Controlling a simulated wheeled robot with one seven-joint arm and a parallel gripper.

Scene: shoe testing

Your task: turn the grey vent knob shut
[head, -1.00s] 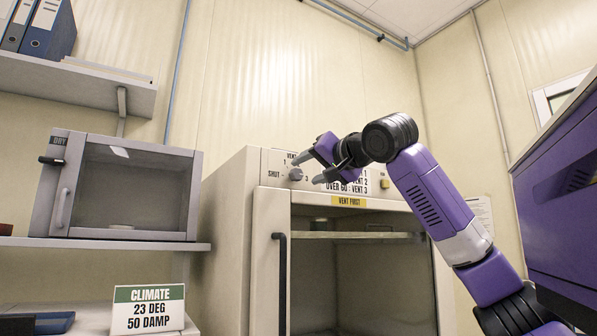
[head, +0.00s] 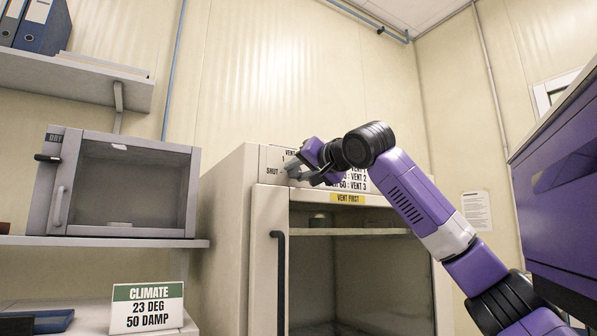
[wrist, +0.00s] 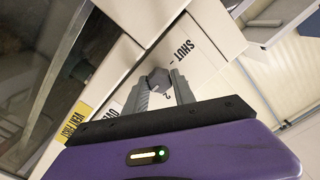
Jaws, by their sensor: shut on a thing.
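The grey vent knob (wrist: 157,79) sits on the cream control panel (head: 272,158) at the top of the cabinet. In the wrist view it lies between the two grey fingers of my gripper (wrist: 159,90), which are shut on it. In the head view my gripper (head: 297,173) reaches the panel from the right and largely hides the knob. The SHUT mark (wrist: 184,47) is printed beside the knob. Which mark the knob points at, I cannot tell.
Below the panel are a yellow VENT FIRST label (head: 348,198) and the cabinet's black door handle (head: 280,285). A grey DRY box (head: 120,185) stands on a shelf at left. A CLIMATE sign (head: 147,309) stands below it. A purple unit (head: 560,200) is at right.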

